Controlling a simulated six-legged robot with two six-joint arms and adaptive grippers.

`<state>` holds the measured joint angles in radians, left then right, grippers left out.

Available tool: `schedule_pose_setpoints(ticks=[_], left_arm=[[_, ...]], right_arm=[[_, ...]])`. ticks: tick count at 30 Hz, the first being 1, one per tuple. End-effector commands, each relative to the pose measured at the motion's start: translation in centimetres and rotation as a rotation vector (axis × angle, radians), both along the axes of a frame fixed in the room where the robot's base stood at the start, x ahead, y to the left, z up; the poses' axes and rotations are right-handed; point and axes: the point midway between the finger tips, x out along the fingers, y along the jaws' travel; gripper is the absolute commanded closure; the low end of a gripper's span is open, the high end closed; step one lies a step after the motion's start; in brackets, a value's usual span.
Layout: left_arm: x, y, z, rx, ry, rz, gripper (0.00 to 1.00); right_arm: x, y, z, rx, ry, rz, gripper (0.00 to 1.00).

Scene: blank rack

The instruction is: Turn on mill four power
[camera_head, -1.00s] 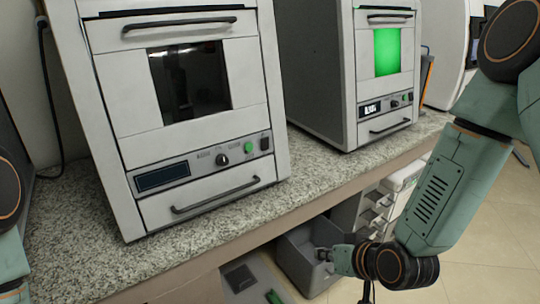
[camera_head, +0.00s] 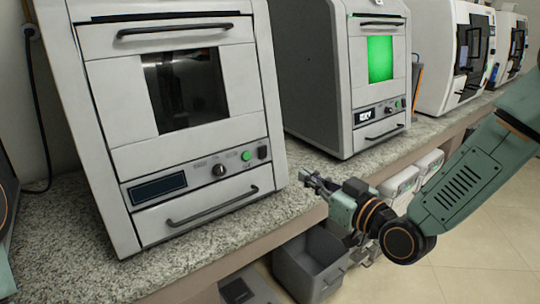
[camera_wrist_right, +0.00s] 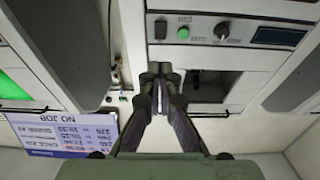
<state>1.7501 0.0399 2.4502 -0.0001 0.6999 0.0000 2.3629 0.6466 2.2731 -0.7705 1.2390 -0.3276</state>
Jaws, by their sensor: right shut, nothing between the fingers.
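The nearest mill (camera_head: 96,110) is a white box with a dark window (camera_head: 186,88) and a dark display (camera_head: 159,189). Its panel has a knob (camera_head: 219,170), a green round button (camera_head: 246,155) and a switch (camera_head: 262,152) at the right end. No number on it is readable. The wrist view shows the panel upside down, with the green button (camera_wrist_right: 183,33) and switch (camera_wrist_right: 160,29). My right gripper (camera_head: 306,178) is shut and empty, to the right of this mill's front and apart from it. In the wrist view its fingertips (camera_wrist_right: 160,72) meet. My left gripper is out of view.
A second mill (camera_head: 313,85) with a lit green window stands to the right, with more white machines (camera_head: 450,60) beyond. The granite counter (camera_head: 75,225) carries them. Grey bins (camera_head: 300,268) sit below its front edge. A cable (camera_head: 38,115) hangs at left.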

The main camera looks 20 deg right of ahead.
Motion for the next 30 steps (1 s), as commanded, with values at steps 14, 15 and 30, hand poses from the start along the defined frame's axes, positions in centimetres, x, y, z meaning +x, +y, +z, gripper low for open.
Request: schedule_pose_setpoints(ticks=[14, 15, 30], left_arm=[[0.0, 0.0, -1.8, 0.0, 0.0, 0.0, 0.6], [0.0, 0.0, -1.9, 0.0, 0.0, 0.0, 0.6], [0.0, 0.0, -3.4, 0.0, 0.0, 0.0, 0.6]], right_arm=[[5.3, 2.2, -0.4, -0.007, -0.001, 0.004, 1.0], [5.8, 2.4, -0.4, -0.008, -0.001, 0.004, 1.0], [12.4, 4.8, -0.5, -0.001, 0.001, 0.002, 1.0]])
